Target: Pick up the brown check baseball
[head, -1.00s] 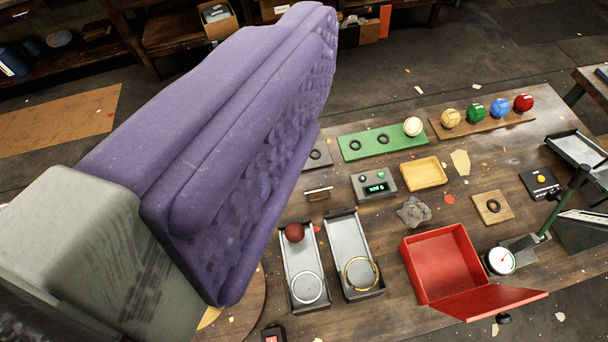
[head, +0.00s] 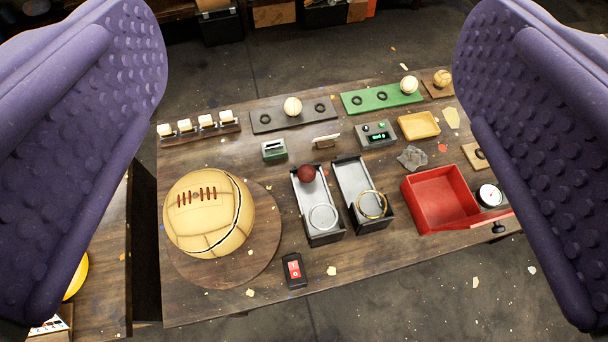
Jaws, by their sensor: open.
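My gripper (head: 308,300) shows as two purple studded jaws at the left and right edges of the head view. They are wide apart with nothing between them, and the table shows in the gap. No ball's check marking can be made out. A small brown-tan ball (head: 442,78) sits on a board at the far right, close to the right jaw in the picture. A dark red-brown ball (head: 306,173) lies at the upper end of the left grey channel tray (head: 323,232). A large tan laced ball (head: 208,222) rests on a round wooden board (head: 262,270) at the left.
White balls sit on a dark board (head: 266,121) and a green board (head: 383,105). A second channel tray (head: 350,180), a red open box (head: 440,210), a gauge (head: 489,195) and a grey device (head: 377,136) crowd the table. The front table edge has bare room.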

